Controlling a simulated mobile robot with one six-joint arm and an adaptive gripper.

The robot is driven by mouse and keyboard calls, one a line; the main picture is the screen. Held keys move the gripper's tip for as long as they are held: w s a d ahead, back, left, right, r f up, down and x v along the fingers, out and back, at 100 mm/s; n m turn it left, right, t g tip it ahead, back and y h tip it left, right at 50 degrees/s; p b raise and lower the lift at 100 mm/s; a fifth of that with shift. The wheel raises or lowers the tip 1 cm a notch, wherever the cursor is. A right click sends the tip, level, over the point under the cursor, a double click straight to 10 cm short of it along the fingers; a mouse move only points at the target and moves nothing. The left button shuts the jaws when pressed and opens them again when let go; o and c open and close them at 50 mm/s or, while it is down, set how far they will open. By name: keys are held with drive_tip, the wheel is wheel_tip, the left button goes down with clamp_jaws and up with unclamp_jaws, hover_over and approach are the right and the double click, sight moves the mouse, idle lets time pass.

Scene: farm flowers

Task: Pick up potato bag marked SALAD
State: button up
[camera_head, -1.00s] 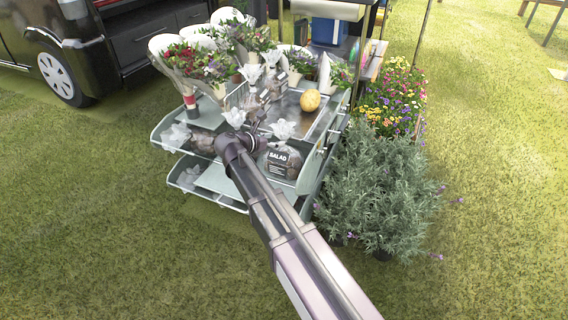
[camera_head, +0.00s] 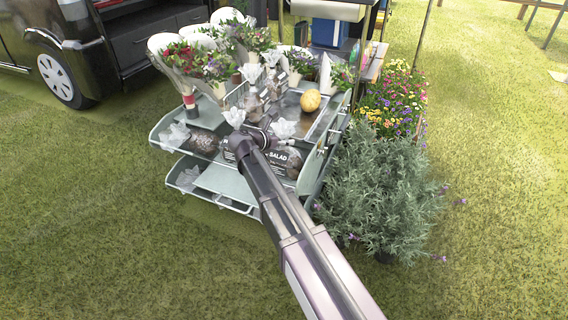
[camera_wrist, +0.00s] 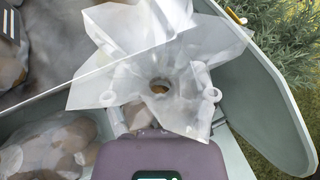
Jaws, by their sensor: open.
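The potato bag marked SALAD (camera_head: 290,160) stands at the near right corner of the flower cart, dark label facing out and white gathered top (camera_head: 284,128) up. My arm covers part of its left side and label. In the wrist view, its pale, see-through flared top (camera_wrist: 175,45) fills the centre, seen from above. My gripper (camera_wrist: 164,104) is open at the near side of this top, its fingertips apart and partly blurred into the film. I cannot tell whether they touch it. In the head view the fingers are largely hidden.
A second potato bag (camera_head: 203,143) lies left on the cart's front shelf; another potato bag (camera_head: 254,103) stands behind. Bushy plants (camera_head: 380,190) crowd the right side. Grass in front is clear.

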idle(0.5)
clamp_jaws()
drive_tip(key=shift+r, duration=0.25)
wheel_tip(320, 180, up, 18)
drive_tip(key=p, duration=1.8)
drive_tip(key=shift+f, duration=0.2)
